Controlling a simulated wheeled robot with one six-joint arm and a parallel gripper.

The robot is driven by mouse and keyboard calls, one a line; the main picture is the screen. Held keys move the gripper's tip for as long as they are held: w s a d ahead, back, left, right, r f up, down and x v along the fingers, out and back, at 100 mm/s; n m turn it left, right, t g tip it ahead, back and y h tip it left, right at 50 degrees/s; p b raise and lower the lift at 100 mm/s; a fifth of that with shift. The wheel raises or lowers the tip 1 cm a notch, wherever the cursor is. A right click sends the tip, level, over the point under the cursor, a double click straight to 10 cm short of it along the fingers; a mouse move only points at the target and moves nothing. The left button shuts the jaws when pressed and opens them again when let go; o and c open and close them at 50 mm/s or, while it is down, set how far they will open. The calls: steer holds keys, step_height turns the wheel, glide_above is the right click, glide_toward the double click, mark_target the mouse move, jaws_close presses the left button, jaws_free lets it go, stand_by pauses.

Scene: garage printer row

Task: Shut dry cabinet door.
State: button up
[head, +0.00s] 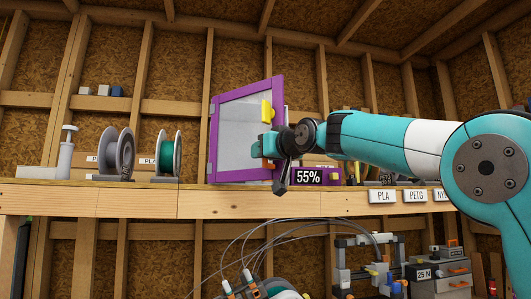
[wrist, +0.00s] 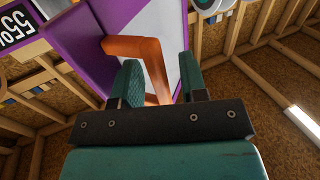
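The dry cabinet door (head: 213,139) has a purple frame and a pale pane. It stands swung out at an angle in the head view, left of the purple cabinet base with a 55% display (head: 308,177). My gripper (head: 265,147) is at the door's handle side. In the wrist view, my gripper's two fingers (wrist: 158,82) stand apart on either side of the handle bar, with a gap showing on the right side. The arm hides most of the cabinet body.
The wooden shelf (head: 150,202) carries a grey spool (head: 119,153), a green spool (head: 170,153) and a white pump-like tool (head: 66,155) at left. Labels such as PLA (head: 383,196) line its right front edge. A printer (head: 365,262) stands below.

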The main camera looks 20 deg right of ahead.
steer(key=b+v, duration=0.6)
steer(key=v, duration=1.1)
steer(key=shift+s+b, duration=0.2)
steer(key=shift+b, duration=0.15)
steer(key=shift+f, duration=0.15)
